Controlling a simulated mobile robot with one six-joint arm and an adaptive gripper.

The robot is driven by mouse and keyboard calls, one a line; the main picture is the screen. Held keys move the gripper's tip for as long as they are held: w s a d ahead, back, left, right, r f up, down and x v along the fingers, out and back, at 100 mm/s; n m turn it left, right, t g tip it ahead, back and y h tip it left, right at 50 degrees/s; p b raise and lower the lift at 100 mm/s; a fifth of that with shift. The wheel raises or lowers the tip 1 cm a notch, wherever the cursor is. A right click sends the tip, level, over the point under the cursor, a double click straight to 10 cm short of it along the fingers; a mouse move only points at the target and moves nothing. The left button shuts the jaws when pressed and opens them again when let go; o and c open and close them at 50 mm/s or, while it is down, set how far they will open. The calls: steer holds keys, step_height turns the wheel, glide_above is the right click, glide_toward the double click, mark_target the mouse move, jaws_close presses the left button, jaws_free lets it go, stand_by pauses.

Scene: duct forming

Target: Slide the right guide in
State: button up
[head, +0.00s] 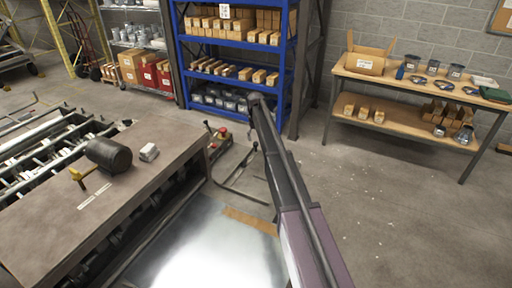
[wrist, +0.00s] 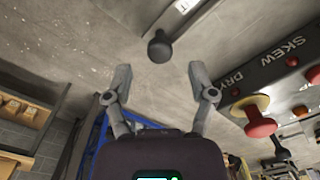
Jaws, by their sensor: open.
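In the wrist view a black round knob (wrist: 160,46) stands just beyond my gripper (wrist: 160,84), roughly centred between its fingertips. The knob sits by the end of a grey bar with a pale label (wrist: 186,6); this may be the right guide, but no marking I can read confirms it. My gripper's two fingers are spread wide, with nothing between them. In the head view my arm reaches forward from the bottom, and its gripper cannot be made out. A shiny metal sheet (head: 205,245) lies below left of the arm.
A dark panel (wrist: 283,62) lettered SKEW and DRY, with red and yellow knobs (wrist: 257,121), is close on the right in the wrist view. The machine's brown table (head: 120,190) is left in the head view. A blue shelf (head: 235,50) and workbench (head: 400,85) stand behind.

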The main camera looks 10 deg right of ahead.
mark_target(256, 143)
steer(key=shift+f+b, duration=1.45)
steer(key=shift+f, duration=0.25)
jaws_close()
